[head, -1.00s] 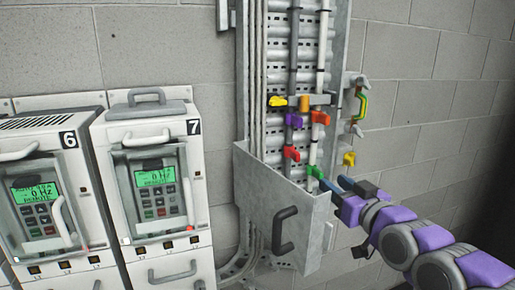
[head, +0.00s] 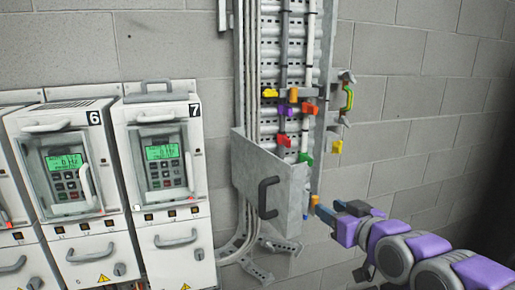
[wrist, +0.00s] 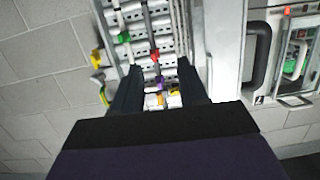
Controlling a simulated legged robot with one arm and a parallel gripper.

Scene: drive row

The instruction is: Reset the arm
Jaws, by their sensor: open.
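My gripper (head: 333,207) is in the lower right of the head view, in front of the right side of the grey metal box. My purple and grey arm reaches in from the lower right corner. In the wrist view my gripper (wrist: 158,76) shows two dark fingers spread apart. Nothing is held between them. Beyond the fingers are the cable ladder with coloured clips, among them a green clip (head: 305,158) and a red clip (head: 283,140). The fingertips are below the green clip in the head view and apart from it.
The cable ladder (head: 269,60) stands on the block wall, with an open metal box (head: 262,172) and its black handle (head: 268,197) below. A yellow clip (head: 336,147) is on the right. White drives, including drive 7 (head: 187,185), stand left.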

